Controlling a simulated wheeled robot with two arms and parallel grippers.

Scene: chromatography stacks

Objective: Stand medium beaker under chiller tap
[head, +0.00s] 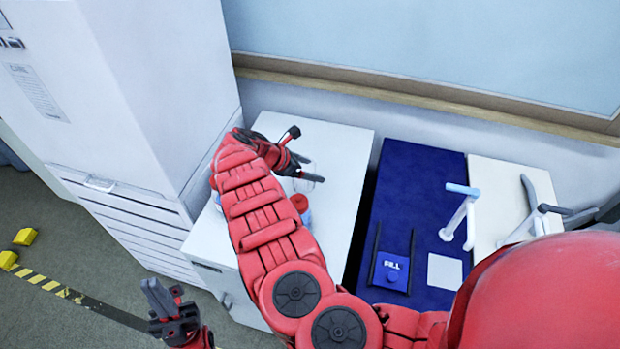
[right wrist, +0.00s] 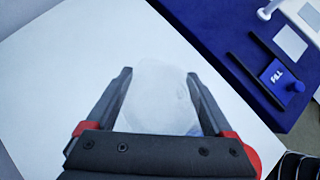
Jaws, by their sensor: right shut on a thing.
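The clear beaker (head: 308,180) is faint and see-through above the white cabinet top. In the right wrist view the beaker (right wrist: 160,88) stands between both fingers. My right gripper (head: 302,168) is shut on it; whether its base touches the cabinet top I cannot tell. The chiller tap (head: 460,208), white with a light blue handle, stands at the right of the dark blue top. A blue block marked FILL (head: 391,271) lies left of the tap's foot; it also shows in the right wrist view (right wrist: 277,76). My left gripper (head: 170,308) is empty, its fingers apart, low over the floor.
A red-capped item (head: 299,203) on the white cabinet (head: 345,150) is partly hidden by my right arm. A pale square pad (head: 445,271) lies on the blue top (head: 415,180). A tall white unit (head: 150,90) stands left. A narrow gap separates cabinet and blue top.

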